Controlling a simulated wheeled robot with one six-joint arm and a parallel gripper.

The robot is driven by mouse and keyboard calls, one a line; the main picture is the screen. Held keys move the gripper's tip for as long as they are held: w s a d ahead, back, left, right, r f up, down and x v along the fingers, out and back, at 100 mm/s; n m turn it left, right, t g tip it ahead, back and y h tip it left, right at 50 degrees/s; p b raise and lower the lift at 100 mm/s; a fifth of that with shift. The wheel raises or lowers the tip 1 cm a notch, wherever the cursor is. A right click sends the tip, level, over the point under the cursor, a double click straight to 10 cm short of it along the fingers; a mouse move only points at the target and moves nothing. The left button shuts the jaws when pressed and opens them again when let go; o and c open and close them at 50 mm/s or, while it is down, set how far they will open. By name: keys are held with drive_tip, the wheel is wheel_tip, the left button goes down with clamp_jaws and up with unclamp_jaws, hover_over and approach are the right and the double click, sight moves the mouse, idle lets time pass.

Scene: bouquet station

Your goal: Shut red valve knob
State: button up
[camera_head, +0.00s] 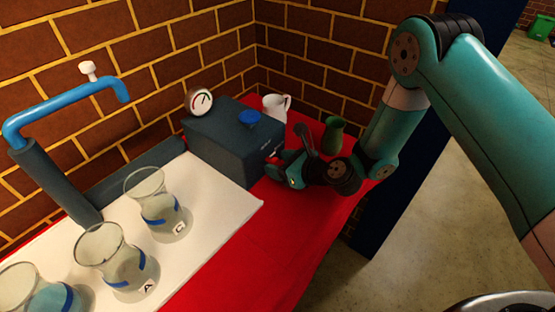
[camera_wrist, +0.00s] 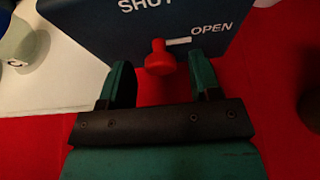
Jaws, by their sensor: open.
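The red valve knob (camera_wrist: 160,58) sticks out from the front of the dark blue box (camera_wrist: 100,32) in the wrist view. A white bar beside it points right, towards the word OPEN; the word SHUT is at the top. My gripper (camera_wrist: 157,70) is open, with one green finger on each side of the knob and gaps between. I cannot tell how deep the fingertips reach. In the head view my gripper (camera_head: 280,164) is at the box's (camera_head: 222,142) front right side, and the knob is mostly hidden there.
The box carries a gauge (camera_head: 199,102) and a blue cap (camera_head: 248,117). A white mug (camera_head: 276,107) and green vase (camera_head: 332,136) stand behind my gripper. Glass vases (camera_head: 159,206) stand on a white board (camera_head: 228,205) at left, near a blue tap pipe (camera_head: 60,112). The red cloth (camera_head: 250,250) is clear in front.

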drive_tip(key=shift+w+a+f, duration=0.25)
drive_tip(key=shift+w+a, duration=0.15)
drive_tip(key=shift+a, duration=0.1)
drive_tip(key=c, duration=0.9)
